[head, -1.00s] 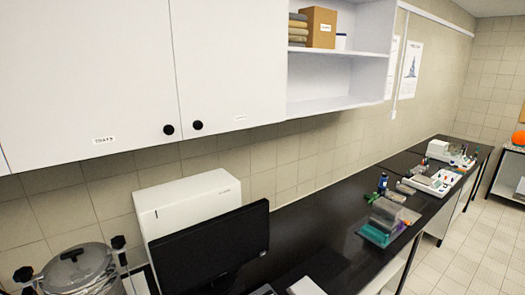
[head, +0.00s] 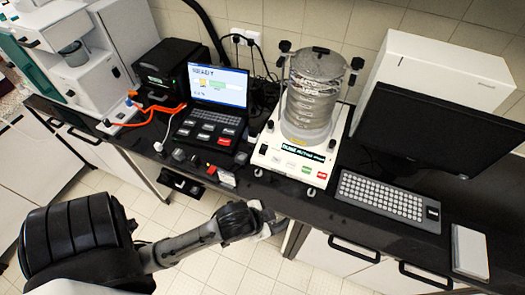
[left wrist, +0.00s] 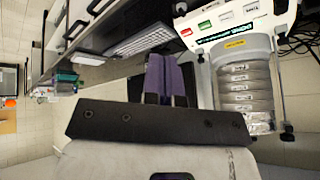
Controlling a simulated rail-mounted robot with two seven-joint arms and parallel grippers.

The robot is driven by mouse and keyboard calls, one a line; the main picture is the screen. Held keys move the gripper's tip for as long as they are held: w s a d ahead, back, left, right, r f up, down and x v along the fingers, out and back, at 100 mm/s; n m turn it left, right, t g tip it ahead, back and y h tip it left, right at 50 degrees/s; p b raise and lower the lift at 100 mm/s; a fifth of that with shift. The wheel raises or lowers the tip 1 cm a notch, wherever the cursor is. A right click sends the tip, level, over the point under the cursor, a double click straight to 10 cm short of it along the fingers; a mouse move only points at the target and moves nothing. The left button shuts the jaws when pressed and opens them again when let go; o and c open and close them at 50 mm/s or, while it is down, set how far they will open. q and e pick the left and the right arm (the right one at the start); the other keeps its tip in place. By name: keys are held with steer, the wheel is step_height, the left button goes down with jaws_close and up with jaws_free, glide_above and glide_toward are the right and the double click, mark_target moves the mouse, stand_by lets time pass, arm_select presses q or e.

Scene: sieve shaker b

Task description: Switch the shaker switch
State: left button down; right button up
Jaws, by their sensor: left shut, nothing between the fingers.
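The sieve shaker (head: 312,95) stands on the black bench, with a stack of round sieves clamped on its white base (head: 262,150). Its front panel has a dark display (head: 303,152), a green button (head: 306,169) and a red button (head: 321,175). In the left wrist view, the panel is at the top right, with the green button (left wrist: 205,25) and red button (left wrist: 186,32) visible. My left gripper (head: 277,224) is in front of and below the bench edge, apart from the panel. Its purple fingers (left wrist: 166,77) are shut and empty. My right gripper is out of view.
A laptop (head: 213,108) stands left of the shaker, with small items (head: 200,162) near the front edge. A keyboard (head: 388,201) and monitor (head: 437,130) are to the right. Cabinet handles (head: 354,250) stick out below the bench.

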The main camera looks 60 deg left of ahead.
arm_select(q)
steer(key=w+a+r+m+t+y+b, duration=0.1)
steer(key=w+a+m+t+y+b, duration=0.3)
steer(key=w+a+b, duration=1.2)
steer(key=w+a+n+g, duration=0.3)
steer(key=a+g, duration=0.3)
steer(key=a, duration=1.3)
steer(key=s+a+f+m+g+h, duration=0.1)
steer(key=s+f+m+g+h, duration=0.1)
steer(key=f+m+h, duration=0.3)
steer(key=shift+s+a+f+m+h, duration=0.25)
steer(key=shift+s+m+h, duration=0.25)
steer(key=shift+m+h, duration=0.5)
